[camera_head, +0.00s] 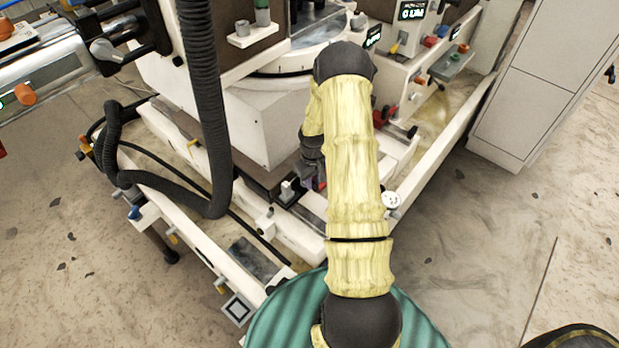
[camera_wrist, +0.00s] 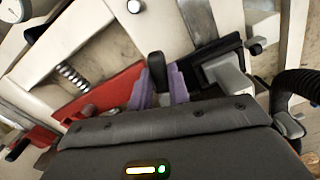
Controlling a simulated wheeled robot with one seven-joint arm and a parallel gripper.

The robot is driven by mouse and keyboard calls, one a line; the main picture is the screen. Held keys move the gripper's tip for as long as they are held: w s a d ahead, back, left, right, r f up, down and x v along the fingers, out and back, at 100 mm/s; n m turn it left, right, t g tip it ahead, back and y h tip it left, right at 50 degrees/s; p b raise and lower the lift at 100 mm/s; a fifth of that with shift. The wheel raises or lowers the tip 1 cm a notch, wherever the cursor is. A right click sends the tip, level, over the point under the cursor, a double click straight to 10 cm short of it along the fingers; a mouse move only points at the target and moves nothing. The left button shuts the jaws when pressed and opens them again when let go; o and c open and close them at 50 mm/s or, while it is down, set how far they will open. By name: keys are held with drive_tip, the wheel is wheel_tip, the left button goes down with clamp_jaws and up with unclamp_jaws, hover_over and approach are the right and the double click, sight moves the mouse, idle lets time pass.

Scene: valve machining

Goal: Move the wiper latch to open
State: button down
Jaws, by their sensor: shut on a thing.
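In the wrist view, a dark upright lever with a rounded top (camera_wrist: 156,65), which looks like the wiper latch, stands between the purple fingers of my gripper (camera_wrist: 160,88). My gripper is shut on it. The lever's lower part is hidden by the fingers and the grey gripper body. In the head view, my gripper (camera_head: 313,183) is low at the machine's front corner, partly behind my arm. The latch cannot be made out there.
A pale block on a dark base (camera_wrist: 228,75) sits close right of the fingers; it also shows in the head view (camera_head: 287,190). A red plate (camera_wrist: 100,100) and a spring (camera_wrist: 72,76) lie to the left. A thick black hose (camera_head: 203,100) hangs left of my arm.

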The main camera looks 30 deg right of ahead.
drive_tip(key=shift+w+d+r+n+p, duration=0.1)
drive_tip(key=shift+d+n+p, duration=0.25)
drive_tip(key=shift+n, duration=0.5)
drive_tip(key=shift+w+d+n+p, duration=0.1)
drive_tip(key=shift+d+n+p, duration=0.25)
drive_tip(key=shift+n, duration=0.5)
drive_tip(key=c, duration=1.3)
unclamp_jaws()
wheel_tip(320, 180, up, 17)
drive_tip(key=shift+r+p, duration=0.15)
drive_tip(key=shift+p, duration=0.55)
